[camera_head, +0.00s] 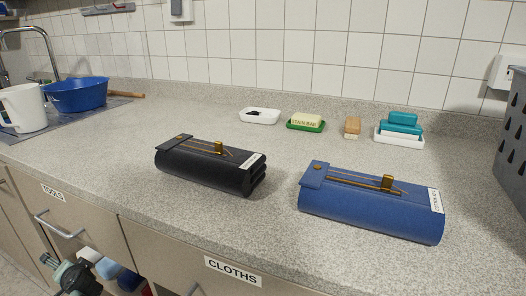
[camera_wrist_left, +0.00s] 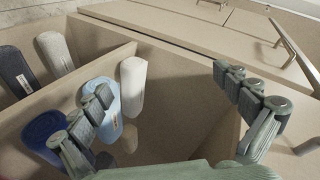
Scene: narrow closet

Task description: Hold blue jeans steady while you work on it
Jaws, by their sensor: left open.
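The blue jeans (camera_head: 370,204) lie folded into a long bundle on the right of the countertop, with a brass fastening and a white label at the right end. A similar black folded bundle (camera_head: 208,166) lies to their left. My left gripper (camera_head: 77,273) is low at the bottom left, below the counter edge and well away from the jeans. In the left wrist view my left gripper (camera_wrist_left: 165,85) is open, above an open drawer. Its left finger overlaps a light blue item (camera_wrist_left: 112,120); no grip on it shows. My right gripper is not in view.
The drawer has a divider (camera_wrist_left: 95,70) and holds a white item (camera_wrist_left: 132,85), a dark blue one (camera_wrist_left: 44,130) and others. A white dish (camera_head: 260,117), soap on a green dish (camera_head: 305,125), a brush (camera_head: 352,128) and teal blocks (camera_head: 403,124) stand behind the jeans.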

